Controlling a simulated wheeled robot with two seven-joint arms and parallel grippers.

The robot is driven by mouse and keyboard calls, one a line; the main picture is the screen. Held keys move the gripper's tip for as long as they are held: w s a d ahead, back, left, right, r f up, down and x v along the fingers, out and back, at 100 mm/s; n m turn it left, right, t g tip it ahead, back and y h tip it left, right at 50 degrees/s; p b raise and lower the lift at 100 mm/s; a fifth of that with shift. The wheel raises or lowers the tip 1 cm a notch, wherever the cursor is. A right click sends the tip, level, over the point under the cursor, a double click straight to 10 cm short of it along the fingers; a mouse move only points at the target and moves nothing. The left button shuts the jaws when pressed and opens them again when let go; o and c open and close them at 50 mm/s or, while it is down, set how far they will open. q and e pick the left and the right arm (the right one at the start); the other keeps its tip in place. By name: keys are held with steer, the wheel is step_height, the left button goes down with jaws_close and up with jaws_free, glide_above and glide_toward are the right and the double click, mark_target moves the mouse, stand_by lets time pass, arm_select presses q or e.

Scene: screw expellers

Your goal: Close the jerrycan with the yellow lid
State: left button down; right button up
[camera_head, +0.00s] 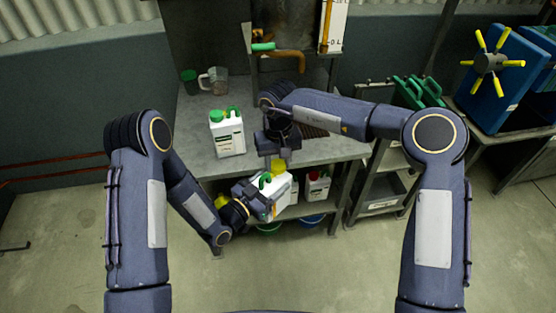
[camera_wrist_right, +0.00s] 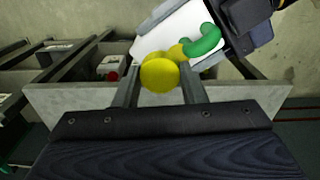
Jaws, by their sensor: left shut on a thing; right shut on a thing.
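A white jerrycan (camera_head: 283,187) with a green handle is held tilted in front of the table edge by my left gripper (camera_head: 262,197), which is shut on it. The yellow lid (camera_head: 279,163) is between the fingers of my right gripper (camera_head: 279,156), which is shut on it just above the jerrycan's top. In the right wrist view the round yellow lid (camera_wrist_right: 159,75) sits between the two fingers, and the jerrycan (camera_wrist_right: 165,38) with its green handle is behind it. The lid hides the jerrycan's opening, so I cannot tell whether they touch.
Another white jerrycan (camera_head: 228,136) with green parts stands on the grey table (camera_head: 195,150), near a clear jug (camera_head: 215,80) and a green cup (camera_head: 189,82). A white container with a red top (camera_head: 318,185) is on the lower shelf. A shelf rack stands at right.

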steer(key=shift+f, duration=0.55)
